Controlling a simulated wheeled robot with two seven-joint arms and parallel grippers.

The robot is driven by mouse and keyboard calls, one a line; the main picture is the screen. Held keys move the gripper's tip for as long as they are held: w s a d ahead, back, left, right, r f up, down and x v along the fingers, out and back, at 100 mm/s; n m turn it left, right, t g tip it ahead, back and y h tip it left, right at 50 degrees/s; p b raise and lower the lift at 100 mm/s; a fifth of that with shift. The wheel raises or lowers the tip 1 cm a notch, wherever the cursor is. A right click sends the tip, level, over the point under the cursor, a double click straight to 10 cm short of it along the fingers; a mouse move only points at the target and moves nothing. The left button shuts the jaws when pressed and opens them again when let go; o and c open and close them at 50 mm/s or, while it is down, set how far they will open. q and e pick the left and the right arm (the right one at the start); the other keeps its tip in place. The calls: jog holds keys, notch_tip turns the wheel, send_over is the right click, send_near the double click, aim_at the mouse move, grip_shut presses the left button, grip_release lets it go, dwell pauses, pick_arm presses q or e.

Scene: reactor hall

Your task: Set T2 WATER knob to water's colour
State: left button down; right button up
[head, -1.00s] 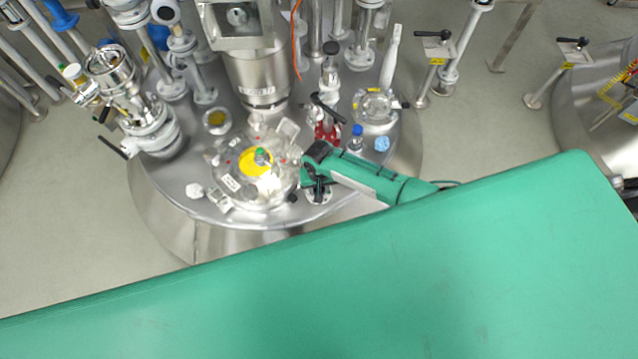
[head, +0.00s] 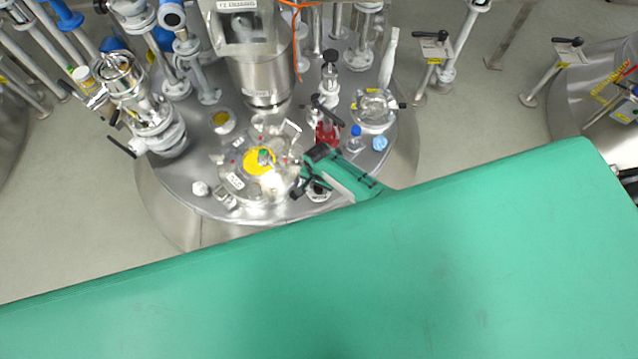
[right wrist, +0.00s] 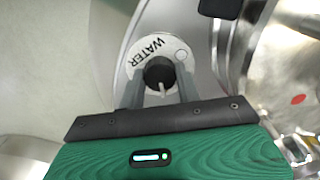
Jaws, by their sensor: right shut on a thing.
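The T2 WATER knob (right wrist: 158,73) is black and sits on a round white plate (right wrist: 150,49) lettered WATER in the right wrist view. A white pointer mark on it points down the picture, towards my gripper's palm. A small pale circle shows on the plate at upper right of the knob. Other marks on the plate are hidden by the fingers or cannot be made out. My right gripper (right wrist: 160,82) is shut on the knob, one grey finger on each side. In the head view my right gripper (head: 308,181) is at the vessel lid's front right. My left gripper is not in view.
The steel vessel lid (head: 215,195) carries a round glass port (head: 260,160) left of the gripper. A red-based valve (head: 327,132), a small blue-capped bottle (head: 356,138) and a second port (head: 375,108) stand close behind it. Pipes crowd the back.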

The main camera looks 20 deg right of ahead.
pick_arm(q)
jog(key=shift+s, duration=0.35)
pick_arm(e)
jog(key=shift+w, duration=0.1)
jog(key=o, duration=1)
jog(key=shift+c, duration=0.2)
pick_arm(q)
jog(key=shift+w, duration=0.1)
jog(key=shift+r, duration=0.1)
pick_arm(e)
jog(key=shift+r, duration=0.55)
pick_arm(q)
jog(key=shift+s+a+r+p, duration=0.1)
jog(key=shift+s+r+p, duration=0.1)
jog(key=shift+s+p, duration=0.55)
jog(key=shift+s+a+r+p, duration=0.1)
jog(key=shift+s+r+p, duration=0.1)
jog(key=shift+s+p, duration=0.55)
pick_arm(e)
notch_tip(320, 180, up, 13)
jog(key=shift+f, duration=0.1)
